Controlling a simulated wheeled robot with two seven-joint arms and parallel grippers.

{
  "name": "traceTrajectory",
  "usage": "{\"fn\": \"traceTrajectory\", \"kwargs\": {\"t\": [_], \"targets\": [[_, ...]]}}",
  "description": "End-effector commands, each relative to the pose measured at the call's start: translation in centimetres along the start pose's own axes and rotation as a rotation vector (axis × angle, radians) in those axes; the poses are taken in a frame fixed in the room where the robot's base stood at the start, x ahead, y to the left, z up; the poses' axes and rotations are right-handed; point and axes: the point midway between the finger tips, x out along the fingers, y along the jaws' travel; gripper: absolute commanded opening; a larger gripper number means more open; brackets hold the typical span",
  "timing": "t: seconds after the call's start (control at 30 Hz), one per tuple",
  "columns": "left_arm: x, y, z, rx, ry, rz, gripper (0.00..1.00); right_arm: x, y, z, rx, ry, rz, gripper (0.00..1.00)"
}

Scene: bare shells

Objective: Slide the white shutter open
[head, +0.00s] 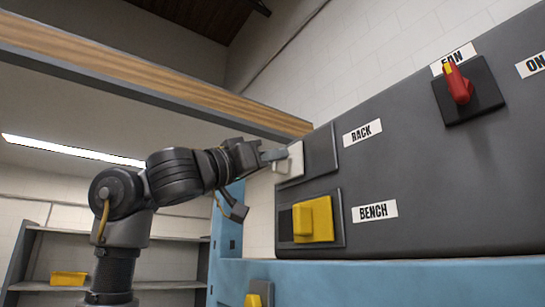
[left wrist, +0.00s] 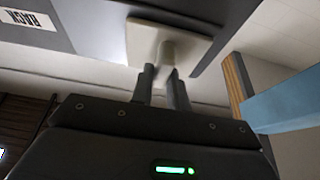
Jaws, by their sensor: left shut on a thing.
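The white shutter (head: 293,164) sits at the left end of a dark plate (head: 320,152) beside the RACK label. The plate's right part is bare and dark. In the left wrist view the shutter (left wrist: 142,42) is a pale square plate with a round-ended knob (left wrist: 167,50). My left gripper (head: 275,155) reaches it from the left. In the left wrist view its fingers (left wrist: 164,82) are closed around the knob, which hides the grip's inner faces. My right gripper is not in either view.
A yellow shutter (head: 313,219) sits below, beside the BENCH label (head: 374,211). A red rotary switch (head: 458,84) is at the upper right of the grey panel (head: 440,170). A wooden beam (head: 150,75) runs above my left arm. Blue frame parts (head: 400,282) lie below the panel.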

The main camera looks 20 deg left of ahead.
Motion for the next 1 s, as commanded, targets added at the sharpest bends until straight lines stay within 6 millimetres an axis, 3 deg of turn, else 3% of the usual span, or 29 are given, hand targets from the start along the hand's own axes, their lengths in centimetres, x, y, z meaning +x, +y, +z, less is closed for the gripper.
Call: {"fn": "traceTrajectory", "kwargs": {"t": [0.4, 0.77, 0.8, 0.93, 1.0], "targets": [[-0.2, 6.0, 0.3, 0.0, 0.002, 0.002, 0.0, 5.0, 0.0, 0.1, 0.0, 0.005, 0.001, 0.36], [0.0, 6.5, 0.0, 0.001, -0.001, 0.003, 0.0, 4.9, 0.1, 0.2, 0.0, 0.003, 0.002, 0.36], [0.0, 6.5, 0.0, 0.001, -0.001, 0.002, 0.2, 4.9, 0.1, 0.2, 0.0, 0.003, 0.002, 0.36], [0.0, 6.5, 0.0, 0.001, 0.0, 0.001, 0.37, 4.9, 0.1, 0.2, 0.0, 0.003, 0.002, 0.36], [0.0, 6.5, 0.0, 0.001, 0.0, 0.001, 0.38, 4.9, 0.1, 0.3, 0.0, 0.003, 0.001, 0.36]]}}
